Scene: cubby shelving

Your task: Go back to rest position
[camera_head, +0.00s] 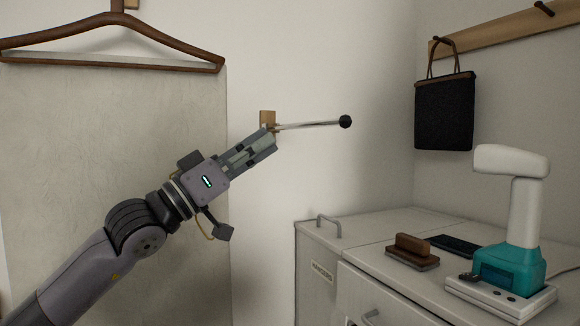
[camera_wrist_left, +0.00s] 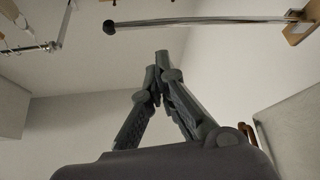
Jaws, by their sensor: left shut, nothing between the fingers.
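My left gripper (camera_head: 270,138) is raised in front of the back wall in the head view, its arm coming in from the lower left. Its fingers are closed together with nothing between them; the closed fingertips also show in the left wrist view (camera_wrist_left: 157,68). In the head view the gripper overlaps the wooden mount of a metal rod with a black ball end (camera_head: 345,122). In the left wrist view the rod (camera_wrist_left: 200,22) passes beyond the fingertips, apart from them. My right gripper is in neither view.
A wooden hanger (camera_head: 110,40) with a pale cloth panel (camera_head: 110,150) hangs at the left. A white cabinet (camera_head: 318,262) at the right bears a brown brush-like block (camera_head: 412,250), a dark flat device (camera_head: 455,245) and a white-and-teal appliance (camera_head: 510,265). A black bag (camera_head: 444,112) hangs above it.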

